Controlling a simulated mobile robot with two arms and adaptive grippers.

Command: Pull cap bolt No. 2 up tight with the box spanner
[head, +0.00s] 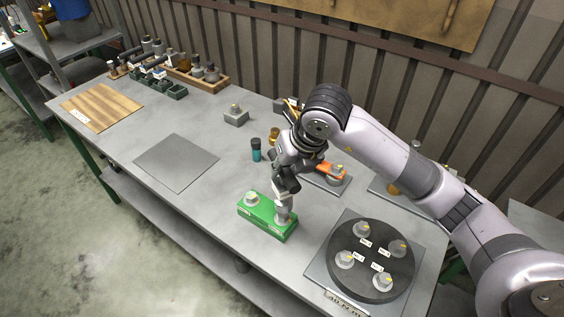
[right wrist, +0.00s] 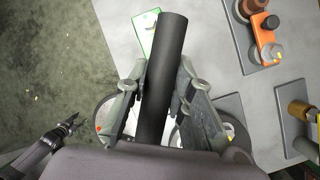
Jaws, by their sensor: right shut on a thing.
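My right gripper (head: 287,187) is above the right end of the green block (head: 262,213). In the right wrist view its fingers (right wrist: 158,90) are shut on a dark tube, the box spanner (right wrist: 168,60). Under the gripper in the head view, a grey cylinder (head: 283,213) meets the block; I cannot tell whether it is the spanner's end. A pale bolt head (head: 251,198) shows on the block's left end. The black round cap (head: 340,273) carries several bolts beside small tags, too small to read surely. A dark gripper, apparently my left (right wrist: 70,123), shows at the wrist view's lower left.
An orange tool (head: 330,170) lies on a grey plate behind the gripper. A teal and black bottle (head: 256,150) stands left of it. A grey mat (head: 177,162) and a wooden board (head: 101,107) lie empty.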

